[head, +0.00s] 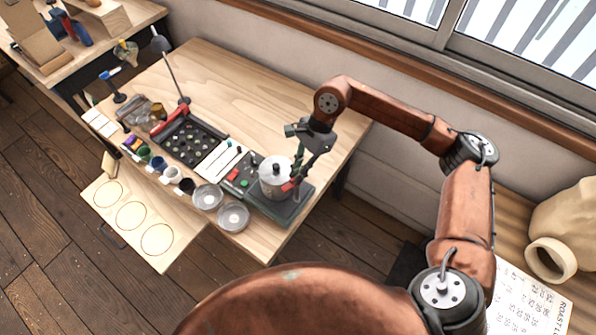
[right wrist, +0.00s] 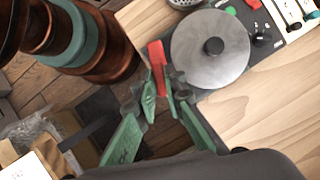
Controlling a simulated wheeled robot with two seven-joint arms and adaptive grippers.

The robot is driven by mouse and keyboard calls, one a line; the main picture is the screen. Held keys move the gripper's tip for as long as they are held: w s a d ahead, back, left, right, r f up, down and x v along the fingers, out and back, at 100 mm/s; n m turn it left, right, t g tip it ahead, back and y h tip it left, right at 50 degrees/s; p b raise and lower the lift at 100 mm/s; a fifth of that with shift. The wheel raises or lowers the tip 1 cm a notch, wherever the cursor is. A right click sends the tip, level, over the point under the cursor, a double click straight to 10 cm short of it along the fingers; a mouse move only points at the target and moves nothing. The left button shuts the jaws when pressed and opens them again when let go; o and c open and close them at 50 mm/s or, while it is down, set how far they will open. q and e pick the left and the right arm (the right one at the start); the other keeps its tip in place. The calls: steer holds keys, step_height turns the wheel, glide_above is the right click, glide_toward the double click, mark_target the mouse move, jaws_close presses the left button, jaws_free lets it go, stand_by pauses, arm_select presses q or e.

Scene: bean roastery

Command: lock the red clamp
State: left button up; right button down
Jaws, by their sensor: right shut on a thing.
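The red clamp (head: 287,187) shows as a small red piece beside the silver lidded pot (head: 275,176), on the dark base (head: 296,208) at the table's right end. In the right wrist view the clamp's red lever (right wrist: 157,55) stands beside the pot's round grey lid (right wrist: 210,48). My right gripper (head: 294,178) reaches down to it from above. In the right wrist view its green fingers (right wrist: 160,92) are shut on the lever, one on each side. The fingers hide the lower part of the clamp. My left gripper is not in view.
A control panel with green and red buttons (head: 238,178) adjoins the pot. A black bean tray (head: 190,140) and a lamp (head: 172,70) are farther left. The table's back right is clear.

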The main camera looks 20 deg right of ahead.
steer(key=m+t, duration=0.1)
steer(key=m, duration=0.2)
steer(key=m+t, duration=0.1)
steer(key=m, duration=0.3)
steer(key=shift+s+r+t, duration=0.1)
steer(key=shift+s+t, duration=0.1)
steer(key=shift+t, duration=0.2)
steer(key=m+t, duration=0.1)
steer(key=m, duration=0.3)
steer(key=shift+a+m+h, duration=0.1)
steer(key=shift+m+h, duration=0.2)
steer(key=shift+h, duration=0.1)
steer(key=shift+s+m+t+h, duration=0.1)
steer(key=shift+m+t+h, duration=0.4)
steer(key=shift+m, duration=0.7)
steer(key=c, duration=2)
jaws_free()
steer(key=v, duration=1.2)
steer(key=shift+s, duration=0.1)
